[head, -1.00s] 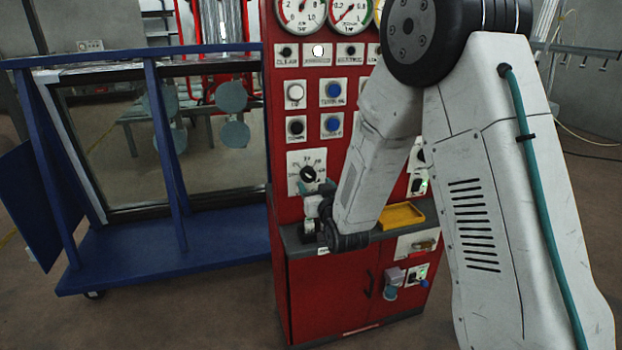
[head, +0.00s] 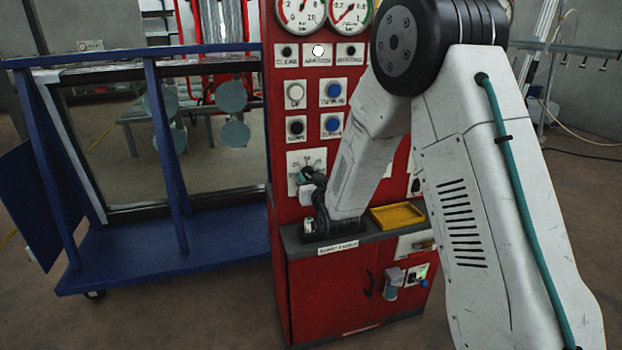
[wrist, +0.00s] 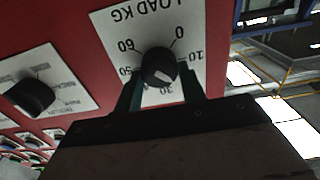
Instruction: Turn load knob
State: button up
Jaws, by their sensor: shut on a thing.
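The load knob (wrist: 160,66) is a round black dial with a light pointer mark. It sits on a white plate (wrist: 187,20) marked "LOAD KG" with numbers around it, upside down in the wrist view. My gripper (wrist: 161,88) has one finger on each side of the knob and is shut on it. In the head view my gripper (head: 306,178) is at the load plate (head: 294,159) on the red panel, and it hides the knob there. The pointer mark faces the lower numbers in the wrist view, near 30 to 20, partly between the fingers.
Another black knob (wrist: 31,97) on a white plate is beside it in the wrist view. Buttons (head: 333,90) and gauges (head: 301,12) are above on the red panel. A grey ledge with a yellow tray (head: 397,216) lies below my wrist. A blue frame (head: 180,235) stands to the left.

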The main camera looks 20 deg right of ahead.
jog(key=shift+n, duration=0.3)
jog(key=n, duration=0.3)
jog(key=shift+a+n, duration=0.1)
jog(key=shift+n, duration=0.2)
jog(key=n, duration=0.4)
jog(key=shift+n, duration=0.3)
jog(key=n, duration=0.4)
jog(key=shift+a+f, duration=0.1)
jog(key=shift+f+n, duration=0.1)
jog(key=shift+n, duration=2.4)
jog(key=o, duration=1)
